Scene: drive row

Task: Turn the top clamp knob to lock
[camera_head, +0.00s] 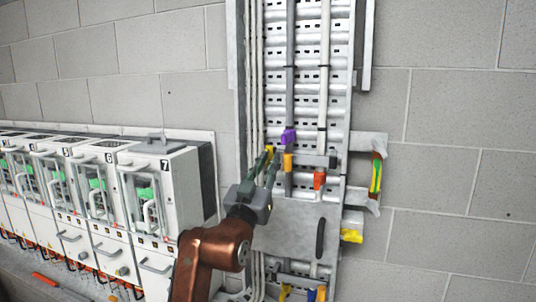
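A tall grey cable tray (340,55) runs up the wall with several cables on it. A horizontal clamp bar (308,159) crosses it near the middle. A small dark piece (333,158) sits at the bar's right end; I cannot tell whether it is the top clamp knob.
A row of white numbered drive cabinets (160,190) stands at left. A green-yellow strip (376,173) is at right. The block wall at right is clear.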

